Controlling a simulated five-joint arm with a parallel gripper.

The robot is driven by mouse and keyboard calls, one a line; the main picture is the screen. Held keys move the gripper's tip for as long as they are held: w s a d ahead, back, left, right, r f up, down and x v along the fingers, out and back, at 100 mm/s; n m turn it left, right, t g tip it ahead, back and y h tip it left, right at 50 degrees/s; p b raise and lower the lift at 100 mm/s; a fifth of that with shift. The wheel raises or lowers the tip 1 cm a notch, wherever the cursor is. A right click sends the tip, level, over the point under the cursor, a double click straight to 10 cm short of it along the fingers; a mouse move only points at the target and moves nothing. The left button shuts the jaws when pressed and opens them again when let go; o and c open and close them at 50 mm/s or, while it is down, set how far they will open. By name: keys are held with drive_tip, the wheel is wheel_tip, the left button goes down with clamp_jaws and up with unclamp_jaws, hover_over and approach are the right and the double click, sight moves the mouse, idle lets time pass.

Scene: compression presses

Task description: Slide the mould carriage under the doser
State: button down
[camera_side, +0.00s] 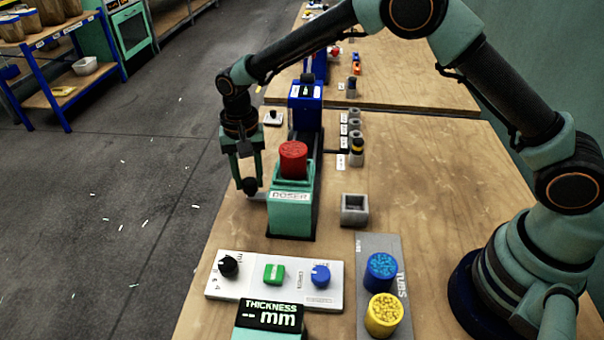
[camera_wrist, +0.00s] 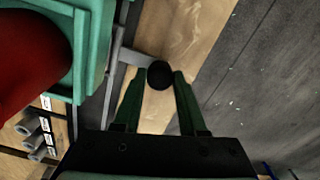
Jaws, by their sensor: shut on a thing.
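The doser (camera_side: 290,214) is a green box labelled DOSER with a red tub (camera_side: 293,160) on top; it stands over a dark rail. My gripper (camera_side: 250,188) is at the doser's left side, pointing down. It is shut on a black ball knob, which shows between the fingertips in the wrist view (camera_wrist: 160,75). A grey bar (camera_wrist: 130,57) runs from the knob toward the doser. The mould carriage's body is not clearly visible; the doser hides the rail there. In the wrist view the red tub (camera_wrist: 25,50) fills the upper left.
A blue press unit (camera_side: 305,100) stands farther along the rail. A control panel (camera_side: 275,280) with knobs and a tray (camera_side: 372,310) with blue and yellow tubs lie in front. A grey square holder (camera_side: 354,210) and several small cups stand right of the rail.

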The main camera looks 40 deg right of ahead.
drive_tip(key=shift+s+a, duration=0.9)
drive_tip(key=shift+c, duration=2.3)
unclamp_jaws()
drive_tip(key=shift+r, duration=0.1)
drive_tip(key=shift+r, duration=0.3)
wheel_tip(320, 180, up, 11)
drive_tip(key=shift+r, duration=0.2)
